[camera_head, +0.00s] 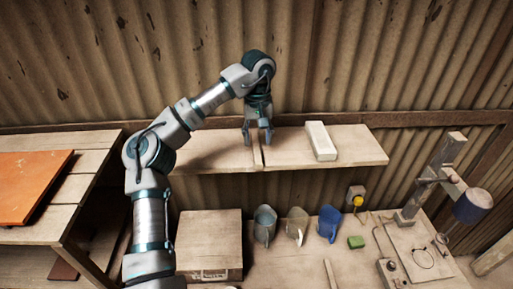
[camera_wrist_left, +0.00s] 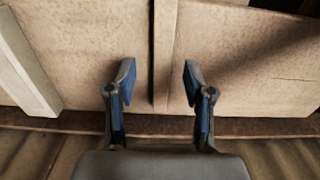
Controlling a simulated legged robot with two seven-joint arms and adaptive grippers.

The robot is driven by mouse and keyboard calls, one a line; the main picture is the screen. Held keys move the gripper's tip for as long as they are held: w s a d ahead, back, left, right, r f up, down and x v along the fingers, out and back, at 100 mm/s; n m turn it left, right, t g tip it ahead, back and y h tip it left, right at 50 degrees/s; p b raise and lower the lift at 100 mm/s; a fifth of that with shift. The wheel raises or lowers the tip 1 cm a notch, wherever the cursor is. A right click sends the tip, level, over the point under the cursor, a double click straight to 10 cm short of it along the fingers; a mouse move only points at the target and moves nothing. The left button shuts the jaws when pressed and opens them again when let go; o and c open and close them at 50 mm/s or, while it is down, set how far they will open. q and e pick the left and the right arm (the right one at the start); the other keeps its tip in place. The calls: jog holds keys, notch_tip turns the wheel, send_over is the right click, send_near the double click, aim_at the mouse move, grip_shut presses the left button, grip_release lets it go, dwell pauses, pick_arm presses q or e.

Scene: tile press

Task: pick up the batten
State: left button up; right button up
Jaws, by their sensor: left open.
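A narrow wooden strip (camera_head: 257,156), possibly the batten, runs front to back on the wall shelf (camera_head: 355,153). It may instead be a joint between boards; I cannot tell. In the left wrist view the strip (camera_wrist_left: 164,45) lies ahead, between the lines of the two fingers. My left gripper (camera_head: 258,139) is open and empty, over the shelf by the strip. Its spread fingers also show in the left wrist view (camera_wrist_left: 158,78). A pale rectangular bar (camera_head: 320,141) lies on the shelf to the right, apart from the gripper. My right gripper is not in view.
The corrugated wall (camera_head: 380,60) stands behind the shelf. Below are a wooden box (camera_head: 209,240), several jugs including a blue one (camera_head: 329,223), a green block (camera_head: 356,242) and a bench press (camera_head: 410,205). An orange board (camera_head: 30,185) lies on the left table.

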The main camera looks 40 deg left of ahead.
aim_at(255, 146)
pick_arm(q)
notch_tip(255, 146, down, 3)
jog(key=shift+w+r+b, duration=0.1)
jog(key=shift+w+b, duration=0.05)
jog(key=shift+b, duration=0.35)
jog(key=shift+f, duration=0.25)
jog(key=shift+a, duration=0.5)
jog(key=shift+c, duration=1)
jog(key=c, duration=0.8)
jog(key=shift+d, duration=0.4)
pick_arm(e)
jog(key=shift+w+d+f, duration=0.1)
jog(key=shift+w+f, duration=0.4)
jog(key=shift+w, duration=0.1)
pick_arm(q)
jog(key=shift+r, duration=0.15)
